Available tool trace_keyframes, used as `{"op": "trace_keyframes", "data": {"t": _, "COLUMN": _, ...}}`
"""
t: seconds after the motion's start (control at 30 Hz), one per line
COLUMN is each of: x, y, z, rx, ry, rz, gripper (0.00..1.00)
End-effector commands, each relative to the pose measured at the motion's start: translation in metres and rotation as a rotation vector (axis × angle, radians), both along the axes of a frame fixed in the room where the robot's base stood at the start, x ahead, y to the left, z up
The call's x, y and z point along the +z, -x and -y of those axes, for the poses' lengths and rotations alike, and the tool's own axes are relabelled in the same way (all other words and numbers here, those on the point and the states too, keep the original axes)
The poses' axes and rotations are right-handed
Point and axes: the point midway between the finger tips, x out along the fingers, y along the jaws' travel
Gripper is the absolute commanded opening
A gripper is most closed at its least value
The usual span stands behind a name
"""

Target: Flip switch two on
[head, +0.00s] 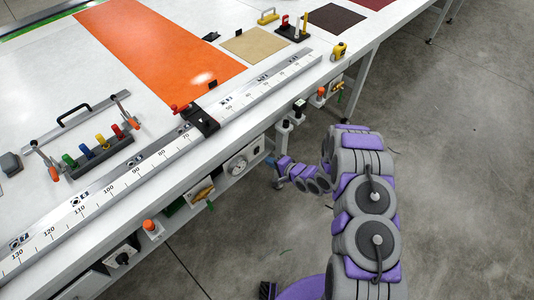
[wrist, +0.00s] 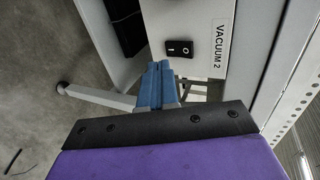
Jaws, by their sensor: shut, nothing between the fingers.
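In the wrist view a small black rocker switch (wrist: 179,48) sits on a light grey panel, beside a label reading "VACUUM 2" (wrist: 219,42). The switch carries a line mark and a circle mark. My gripper (wrist: 158,66) shows blue fingers, shut and empty. In that view its tips lie just below and left of the switch, and I see no clear contact. In the head view my gripper (head: 271,161) is small and close to the table's front edge. The switch cannot be made out there.
The white table (head: 45,100) carries a ruler rail (head: 150,163) along its front edge. An orange sheet (head: 150,45) lies on top. Below the edge are a round gauge (head: 238,165) and an orange button (head: 150,225). A black part (wrist: 126,25) is left of the switch. Open floor lies right.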

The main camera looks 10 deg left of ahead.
Motion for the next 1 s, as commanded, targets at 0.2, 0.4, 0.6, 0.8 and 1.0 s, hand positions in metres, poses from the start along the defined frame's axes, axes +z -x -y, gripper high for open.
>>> {"op": "trace_keyframes", "data": {"t": 0.2, "x": 0.012, "y": 0.026, "z": 0.036, "rx": -0.011, "ry": 0.009, "rz": 0.001, "gripper": 0.00}}
{"op": "trace_keyframes", "data": {"t": 0.4, "x": 0.016, "y": 0.043, "z": 0.053, "rx": -0.008, "ry": 0.014, "rz": 0.002, "gripper": 0.00}}
{"op": "trace_keyframes", "data": {"t": 0.6, "x": 0.019, "y": 0.050, "z": 0.068, "rx": -0.007, "ry": 0.006, "rz": 0.001, "gripper": 0.00}}
{"op": "trace_keyframes", "data": {"t": 0.8, "x": 0.019, "y": 0.051, "z": 0.072, "rx": -0.006, "ry": 0.002, "rz": 0.002, "gripper": 0.00}}
{"op": "trace_keyframes", "data": {"t": 1.0, "x": 0.018, "y": 0.051, "z": 0.065, "rx": -0.006, "ry": 0.008, "rz": 0.002, "gripper": 0.00}}
